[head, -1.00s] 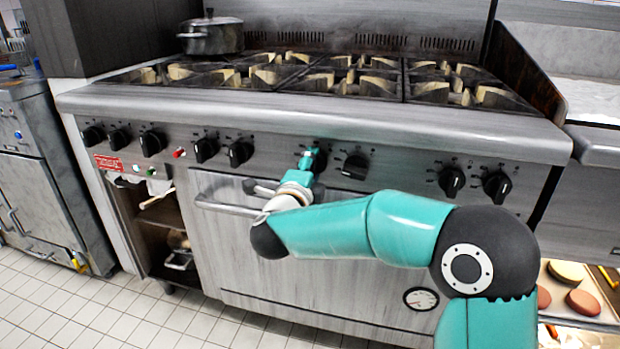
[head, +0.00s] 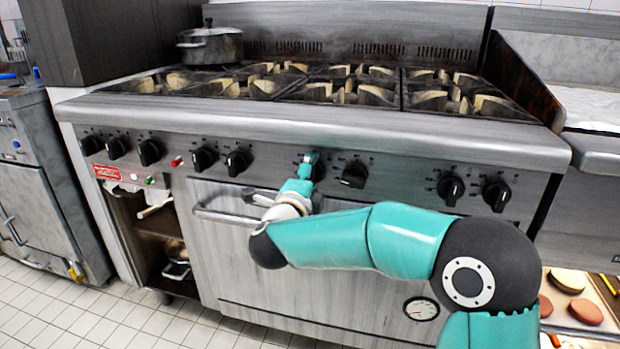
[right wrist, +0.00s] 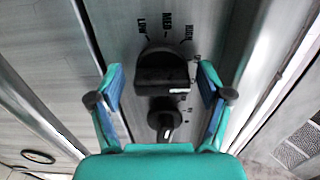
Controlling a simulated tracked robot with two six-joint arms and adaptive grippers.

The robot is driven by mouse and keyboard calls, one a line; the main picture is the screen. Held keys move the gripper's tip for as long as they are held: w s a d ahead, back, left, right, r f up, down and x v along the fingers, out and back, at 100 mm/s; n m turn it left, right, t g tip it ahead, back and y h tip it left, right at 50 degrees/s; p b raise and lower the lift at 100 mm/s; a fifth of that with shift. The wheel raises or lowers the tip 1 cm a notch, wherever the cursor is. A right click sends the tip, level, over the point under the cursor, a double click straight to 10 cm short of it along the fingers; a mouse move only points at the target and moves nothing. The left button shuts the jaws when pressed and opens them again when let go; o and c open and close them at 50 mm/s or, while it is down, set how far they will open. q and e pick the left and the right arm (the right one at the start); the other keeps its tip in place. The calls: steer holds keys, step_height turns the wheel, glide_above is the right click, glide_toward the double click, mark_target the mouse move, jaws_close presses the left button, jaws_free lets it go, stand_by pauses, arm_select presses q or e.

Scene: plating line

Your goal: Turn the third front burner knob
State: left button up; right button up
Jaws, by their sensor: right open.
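A row of black knobs runs along the steel front panel of the range (head: 420,165). My right gripper (head: 311,158) is at the panel, over a black knob (head: 317,172) near the middle that it partly hides. A wider black knob (head: 354,174) sits just to its right. In the right wrist view my right gripper (right wrist: 162,76) is open. Its fingers stand apart on either side of a large black knob (right wrist: 162,68) with LOW, MED and HIGH marks. A smaller knob (right wrist: 164,120) shows nearer the palm. I cannot see finger contact. My left gripper is out of view.
The oven door handle (head: 225,216) is below and left of my right gripper. Burner grates (head: 345,88) and a grey lidded pot (head: 210,45) are on top. More knobs (head: 451,189) sit farther right. An open shelf (head: 150,235) is at the lower left.

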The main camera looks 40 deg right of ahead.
steer(key=v, duration=1.2)
steer(key=shift+f, duration=0.1)
